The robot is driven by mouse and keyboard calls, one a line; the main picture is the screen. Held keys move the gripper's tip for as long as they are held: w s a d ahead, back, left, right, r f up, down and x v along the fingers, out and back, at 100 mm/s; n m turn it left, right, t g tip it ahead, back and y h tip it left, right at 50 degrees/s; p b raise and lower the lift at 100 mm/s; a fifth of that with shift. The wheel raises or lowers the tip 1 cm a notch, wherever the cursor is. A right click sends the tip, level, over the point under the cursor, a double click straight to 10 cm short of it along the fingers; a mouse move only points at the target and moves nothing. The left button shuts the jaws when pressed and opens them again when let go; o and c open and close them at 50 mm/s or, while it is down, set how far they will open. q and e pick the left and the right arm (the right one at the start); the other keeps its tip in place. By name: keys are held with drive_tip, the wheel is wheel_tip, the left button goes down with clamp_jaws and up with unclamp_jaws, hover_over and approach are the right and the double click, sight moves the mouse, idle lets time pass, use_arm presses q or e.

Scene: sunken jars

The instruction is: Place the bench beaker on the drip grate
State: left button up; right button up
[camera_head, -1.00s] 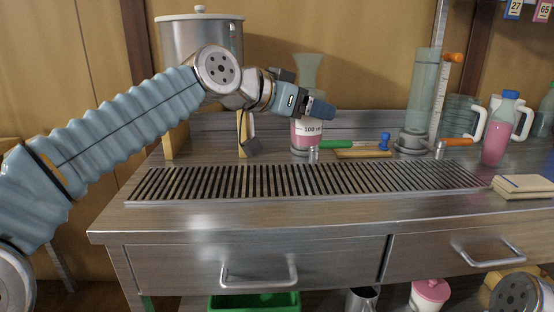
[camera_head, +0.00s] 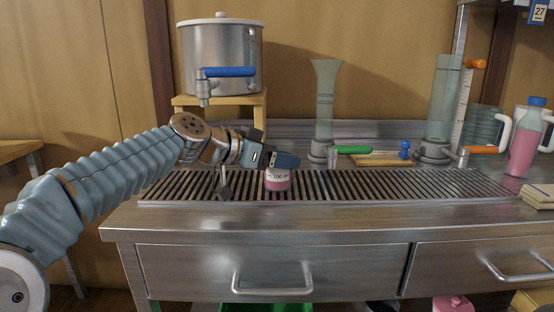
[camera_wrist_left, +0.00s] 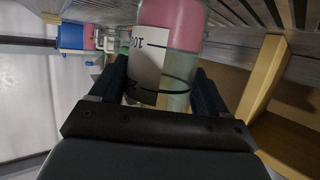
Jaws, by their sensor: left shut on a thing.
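The bench beaker (camera_head: 277,181), with pink liquid and a white "100 ml" label, is in my left gripper (camera_head: 284,161). The fingers are shut around its upper part and hide its rim. The beaker looks upright over the left-middle part of the slatted metal drip grate (camera_head: 400,184). Whether its base touches the slats I cannot tell. In the left wrist view the beaker (camera_wrist_left: 180,28) sits between both fingers, with grate slats (camera_wrist_left: 232,12) close to its pink end. My right gripper is not in view.
Behind the grate stand a steel urn (camera_head: 222,60) on a wooden stand (camera_head: 182,101), a glass column (camera_head: 325,95) with a green-handled tap (camera_head: 352,150), and another column (camera_head: 444,105). A pink bottle (camera_head: 524,145) stands at right. The grate's right part is clear.

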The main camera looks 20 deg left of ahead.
use_arm(q)
drive_tip(key=o, duration=0.7)
drive_tip(key=shift+f, duration=0.15)
drive_tip(key=shift+c, duration=0.2)
drive_tip(key=o, duration=0.4)
drive_tip(key=shift+o, duration=0.2)
drive_tip(key=shift+r, duration=0.25)
drive_tip(key=v, duration=1.2)
drive_tip(key=shift+b, duration=0.45)
